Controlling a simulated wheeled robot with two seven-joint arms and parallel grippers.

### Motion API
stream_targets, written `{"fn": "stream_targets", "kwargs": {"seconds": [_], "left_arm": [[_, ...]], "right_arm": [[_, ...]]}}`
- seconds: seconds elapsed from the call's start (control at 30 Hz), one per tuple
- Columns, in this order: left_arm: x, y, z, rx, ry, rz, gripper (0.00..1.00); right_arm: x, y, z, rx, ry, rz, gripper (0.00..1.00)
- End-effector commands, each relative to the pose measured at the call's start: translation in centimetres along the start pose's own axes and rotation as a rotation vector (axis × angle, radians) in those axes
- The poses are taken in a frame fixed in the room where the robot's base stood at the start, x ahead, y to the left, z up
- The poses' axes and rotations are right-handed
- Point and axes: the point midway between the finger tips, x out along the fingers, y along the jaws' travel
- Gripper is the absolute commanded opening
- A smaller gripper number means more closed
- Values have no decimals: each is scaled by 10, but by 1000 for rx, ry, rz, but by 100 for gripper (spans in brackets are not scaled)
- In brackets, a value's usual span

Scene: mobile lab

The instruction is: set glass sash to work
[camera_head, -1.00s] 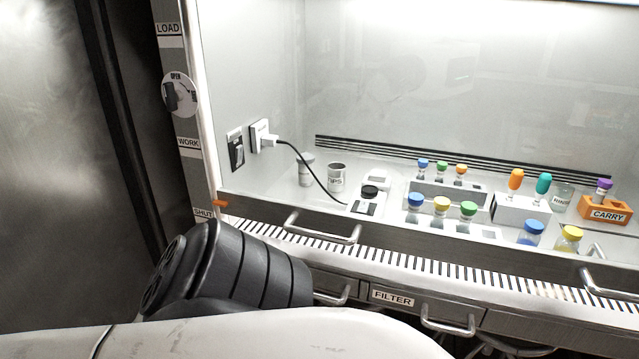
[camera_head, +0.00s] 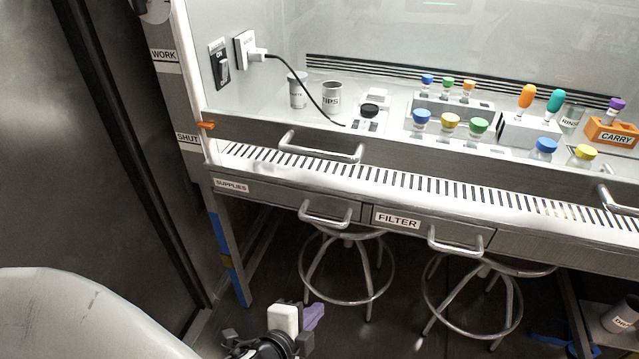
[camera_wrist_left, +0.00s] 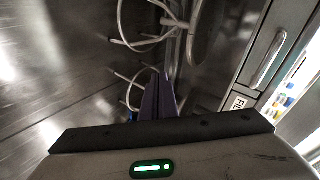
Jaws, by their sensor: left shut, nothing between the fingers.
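The glass sash (camera_head: 400,45) is a clear pane with a metal bottom rail (camera_head: 390,158). The rail carries a left handle (camera_head: 320,150) and a right handle (camera_head: 618,203), partly cut off. My left gripper (camera_head: 312,316), with purple fingers, is low in front of the bench, below and apart from the handles. Its fingers (camera_wrist_left: 158,98) are shut and empty in the left wrist view. My right gripper is not in view.
Behind the glass stand colored-cap vials (camera_head: 450,122), a tips can (camera_head: 332,95) and an orange carry rack (camera_head: 610,135). Below the slotted front ledge are drawers with handles (camera_head: 326,218) and stools (camera_head: 345,265). A dark metal panel (camera_head: 70,150) stands at the left.

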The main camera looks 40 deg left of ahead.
Motion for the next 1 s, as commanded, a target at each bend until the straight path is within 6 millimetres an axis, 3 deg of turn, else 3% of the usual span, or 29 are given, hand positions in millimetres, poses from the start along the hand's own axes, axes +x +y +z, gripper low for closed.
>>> {"fn": "stream_targets", "kwargs": {"seconds": [0.03,0.1,0.2,0.3,0.43,0.6,0.77,1.0], "left_arm": [[19,-21,9,225,-50,-104,0],[23,-66,18,544,-166,-244,0],[12,-128,24,919,-380,-413,0],[-6,-171,15,1204,-554,-526,0],[-17,-196,-10,1505,-682,-621,0],[-21,-207,-28,1701,-770,-678,0],[-12,-222,-32,1723,-783,-684,0],[16,-257,-34,1719,-780,-683,0]], "right_arm": [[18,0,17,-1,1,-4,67],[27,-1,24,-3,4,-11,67],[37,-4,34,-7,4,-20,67],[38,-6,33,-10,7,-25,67],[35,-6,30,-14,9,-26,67],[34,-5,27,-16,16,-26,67],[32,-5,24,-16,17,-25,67],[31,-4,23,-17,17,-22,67]]}}
